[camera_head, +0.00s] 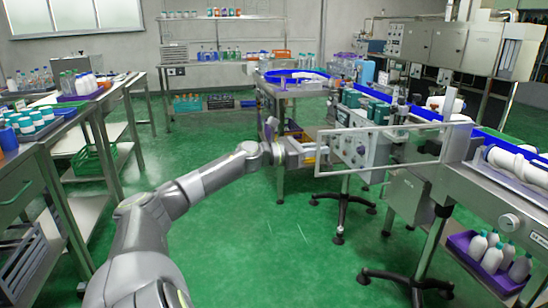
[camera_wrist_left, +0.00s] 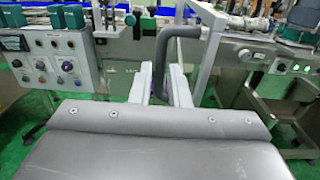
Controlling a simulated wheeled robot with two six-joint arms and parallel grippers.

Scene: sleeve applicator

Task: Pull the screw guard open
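The screw guard (camera_head: 380,129) is a clear panel in a light metal frame on the near side of the machine, in front of the control panel. In the left wrist view its pale frame (camera_wrist_left: 211,52) stands upright, with a dark grey bent handle (camera_wrist_left: 164,62) to its left. My left gripper (camera_head: 314,153) is at the guard's left edge. In the wrist view, the fingers of my left gripper (camera_wrist_left: 161,84) stand on either side of the handle and look closed against it. The lower part of the handle is partly hidden. My right gripper is not in view.
A control box with knobs (camera_head: 358,150) sits behind the guard. A conveyor (camera_head: 500,185) runs to the right, with a purple crate of bottles (camera_head: 497,278) below it. A stand with a wheeled base (camera_head: 410,284) is on the floor. Green floor (camera_head: 270,250) is free in front.

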